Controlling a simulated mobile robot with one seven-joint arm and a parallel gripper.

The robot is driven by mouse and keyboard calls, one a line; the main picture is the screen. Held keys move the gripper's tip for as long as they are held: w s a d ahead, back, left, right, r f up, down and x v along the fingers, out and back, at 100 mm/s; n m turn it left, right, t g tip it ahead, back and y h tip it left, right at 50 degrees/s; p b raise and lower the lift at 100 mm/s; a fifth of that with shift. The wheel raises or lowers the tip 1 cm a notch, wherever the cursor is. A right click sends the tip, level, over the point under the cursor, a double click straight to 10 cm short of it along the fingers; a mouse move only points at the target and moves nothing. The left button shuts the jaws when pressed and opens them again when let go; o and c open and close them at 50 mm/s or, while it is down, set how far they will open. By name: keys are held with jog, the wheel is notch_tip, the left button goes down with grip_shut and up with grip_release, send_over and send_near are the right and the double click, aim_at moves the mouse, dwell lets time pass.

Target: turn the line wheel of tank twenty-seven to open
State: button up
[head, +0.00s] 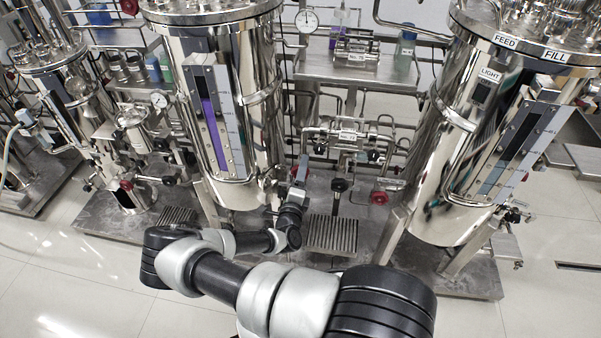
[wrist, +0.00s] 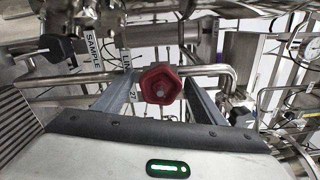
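My gripper (wrist: 160,98) is open, one grey finger on each side of the wheel, with narrow gaps. I cannot tell whether the fingertips reach past the wheel. In the head view my gripper (head: 301,168) is beside the middle tank (head: 180,70); the wheel there is hidden or too small to tell.
A black handle (wrist: 58,47) with a SAMPLE tag (wrist: 93,50) is left of the wheel. A steel pipe (wrist: 205,70) runs behind it. The right tank (head: 445,150), another red wheel (head: 380,197) and a drain grate (head: 332,234) stand near my arm. Floor at lower left is clear.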

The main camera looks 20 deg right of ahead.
jog(key=p+v, duration=0.2)
jog(key=v, duration=1.5)
jog(key=shift+a, duration=0.2)
jog(key=shift+s+r, duration=0.1)
jog(key=shift+s, duration=0.05)
